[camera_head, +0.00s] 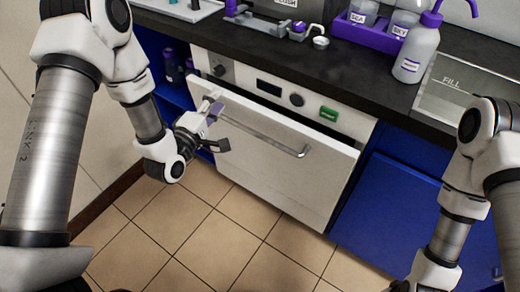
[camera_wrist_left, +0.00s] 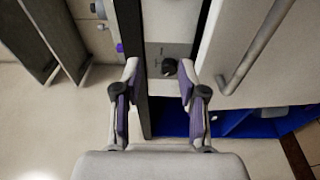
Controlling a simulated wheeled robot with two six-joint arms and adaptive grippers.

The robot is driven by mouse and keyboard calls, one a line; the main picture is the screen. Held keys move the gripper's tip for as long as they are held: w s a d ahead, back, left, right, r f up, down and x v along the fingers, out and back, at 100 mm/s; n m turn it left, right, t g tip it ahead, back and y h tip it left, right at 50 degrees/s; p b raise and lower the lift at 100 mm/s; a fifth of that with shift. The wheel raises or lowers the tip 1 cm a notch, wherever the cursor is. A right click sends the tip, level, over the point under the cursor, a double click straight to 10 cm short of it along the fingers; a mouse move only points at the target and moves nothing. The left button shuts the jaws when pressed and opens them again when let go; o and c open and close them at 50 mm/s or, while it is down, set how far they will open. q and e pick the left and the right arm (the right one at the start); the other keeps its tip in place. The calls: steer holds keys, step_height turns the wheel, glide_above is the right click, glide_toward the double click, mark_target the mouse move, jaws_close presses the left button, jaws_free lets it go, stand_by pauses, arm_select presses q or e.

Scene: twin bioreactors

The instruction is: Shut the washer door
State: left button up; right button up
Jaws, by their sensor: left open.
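The washer door (camera_head: 270,147) is a white panel with a metal bar handle (camera_head: 262,134), under the counter. It is tilted out at the top, leaving a dark gap below the control panel (camera_head: 285,94), so it stands partly open. My left gripper (camera_head: 217,122) is at the door's upper left corner, near the left end of the handle. In the left wrist view its two fingers (camera_wrist_left: 158,95) are apart with nothing between them, and the door (camera_wrist_left: 240,45) with its handle (camera_wrist_left: 257,42) lies to the right. My right arm shows at the right, but its fingers are not visible.
The dark counter (camera_head: 345,60) runs above the washer, with a purple rack (camera_head: 370,35) and a white wash bottle (camera_head: 418,52) on it. A blue cabinet door (camera_head: 395,205) is to the right. The tiled floor (camera_head: 215,235) in front is clear.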

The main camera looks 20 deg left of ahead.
arm_select(q)
steer(key=m+g+h+b, duration=0.1)
steer(key=g+h+b, duration=0.1)
glide_toward(250, 133)
steer(key=w+r, duration=0.3)
steer(key=w, duration=0.1)
step_height(250, 133, down, 4)
steer(key=d, duration=0.1)
steer(key=shift+m, duration=0.3)
steer(key=x, duration=0.2)
steer(key=b+x, duration=0.1)
steer(key=x, duration=0.3)
steer(key=shift+w+d+r, duration=0.2)
steer(key=shift+w+d, duration=0.05)
arm_select(e)
steer(key=f, duration=0.5)
steer(key=shift+d+f, duration=0.25)
steer(key=shift+f, duration=0.05)
arm_select(q)
steer(key=shift+c, duration=0.3)
jaws_close()
